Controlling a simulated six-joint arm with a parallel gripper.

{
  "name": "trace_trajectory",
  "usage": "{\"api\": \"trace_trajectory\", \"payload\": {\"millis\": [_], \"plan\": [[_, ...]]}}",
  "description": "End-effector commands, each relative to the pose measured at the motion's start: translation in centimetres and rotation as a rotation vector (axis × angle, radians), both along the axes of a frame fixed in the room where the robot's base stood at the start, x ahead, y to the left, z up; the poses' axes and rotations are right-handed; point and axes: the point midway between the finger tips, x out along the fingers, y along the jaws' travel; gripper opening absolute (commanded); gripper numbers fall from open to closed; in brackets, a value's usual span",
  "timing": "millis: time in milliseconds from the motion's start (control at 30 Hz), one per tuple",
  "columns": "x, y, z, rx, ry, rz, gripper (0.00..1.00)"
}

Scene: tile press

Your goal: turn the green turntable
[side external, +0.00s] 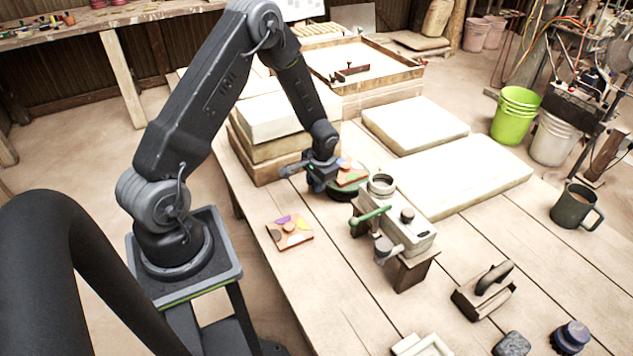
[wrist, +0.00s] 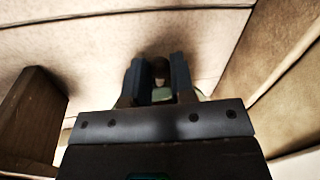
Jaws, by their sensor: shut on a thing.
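The green turntable (side external: 360,184) stands on the plank table beside the stacked blocks, on a dark base. A tile with orange, red and cream patches (side external: 352,172) lies on top of it. My gripper (side external: 323,182) is at the turntable's left edge and hides part of it. In the wrist view my gripper (wrist: 160,76) is shut on a small brown rounded knob (wrist: 160,66). A pale green patch (wrist: 161,95) shows below the knob, between the fingers. Whether the knob is joined to the turntable cannot be told.
A press with a green handle (side external: 370,214) stands just right of the turntable. A patterned tile (side external: 290,231) lies in front. Stacked blocks (side external: 262,150) stand close behind my gripper. A mug (side external: 573,207) and a wooden-handled tool (side external: 484,291) are farther right.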

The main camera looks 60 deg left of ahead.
Motion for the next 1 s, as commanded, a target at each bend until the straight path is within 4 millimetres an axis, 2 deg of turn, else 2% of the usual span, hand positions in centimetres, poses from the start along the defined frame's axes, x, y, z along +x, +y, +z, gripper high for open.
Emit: {"api": "trace_trajectory", "payload": {"millis": [467,1000], "plan": [[0.1,-0.5,0.0,0.001,0.000,0.049,0.00],[0.6,-2.8,0.0,0.002,-0.001,0.296,0.00]]}}
